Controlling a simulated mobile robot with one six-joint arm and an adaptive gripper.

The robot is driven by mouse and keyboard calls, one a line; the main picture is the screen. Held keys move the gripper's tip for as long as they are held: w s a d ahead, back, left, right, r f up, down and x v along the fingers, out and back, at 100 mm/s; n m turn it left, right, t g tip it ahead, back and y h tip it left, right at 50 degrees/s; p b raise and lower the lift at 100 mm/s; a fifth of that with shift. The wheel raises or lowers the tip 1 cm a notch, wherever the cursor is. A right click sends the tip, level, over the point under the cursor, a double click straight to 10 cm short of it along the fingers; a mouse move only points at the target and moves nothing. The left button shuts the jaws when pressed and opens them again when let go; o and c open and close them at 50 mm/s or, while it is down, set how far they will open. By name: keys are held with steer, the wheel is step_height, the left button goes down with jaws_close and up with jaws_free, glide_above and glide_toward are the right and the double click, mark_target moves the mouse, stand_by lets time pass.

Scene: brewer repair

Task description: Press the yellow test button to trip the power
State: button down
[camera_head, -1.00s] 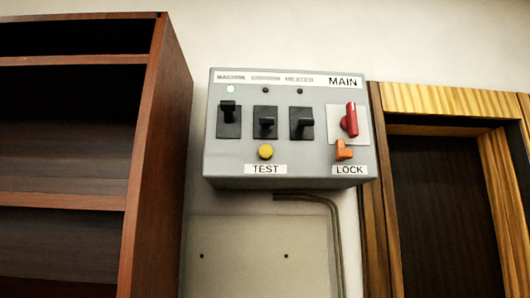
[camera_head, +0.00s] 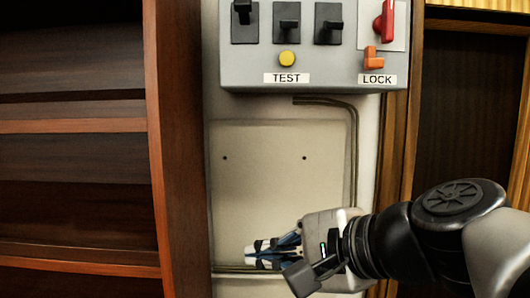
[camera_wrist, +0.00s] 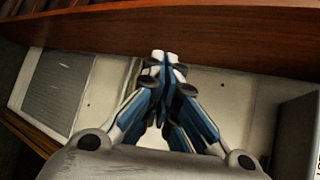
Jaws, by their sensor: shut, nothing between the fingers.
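The yellow test button (camera_head: 289,58) is on the lower front of a grey power box (camera_head: 240,75), just above the TEST label. It stands clear and nothing touches it. My gripper (camera_head: 252,254) is low in front of the wall panel, well below the box and a little left of the button, pointing left. In the wrist view my gripper (camera_wrist: 163,56) has its fingertips together with nothing between them. The yellow button does not show in the wrist view.
Black switches (camera_head: 287,23), a red main switch (camera_head: 384,20) and an orange lock lever (camera_head: 373,57) share the box face. A brown wooden shelf (camera_head: 180,150) stands close on the left. A conduit (camera_head: 354,140) runs below the box. A wooden frame (camera_head: 403,130) is on the right.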

mark_target(287, 59)
steer(key=w+d+r+m+t+y+p, duration=0.1)
steer(key=w+r+m+t+p, duration=0.1)
steer(key=r, duration=0.8)
steer(key=w+d+r+m+t+y+p, duration=0.2)
steer(key=w+r+m, duration=0.1)
steer(key=r, duration=0.8)
steer(key=w+d+r+m+t+y+p, duration=0.2)
steer(key=w+r+m+t, duration=0.1)
steer(key=r, duration=0.8)
steer(key=shift+w+m+p, duration=0.15)
steer(key=shift+m+p, duration=0.15)
steer(key=shift+m, duration=0.6)
steer(key=shift+w+d+p, duration=0.15)
steer(key=shift+w+p, duration=0.6)
steer(key=shift+w, duration=1.5)
steer(key=shift+w+d+p, duration=0.15)
steer(key=shift+w+p, duration=0.6)
steer(key=shift+w, duration=1.45)
steer(key=shift+w, duration=0.1)
steer(key=shift+w, duration=0.35)
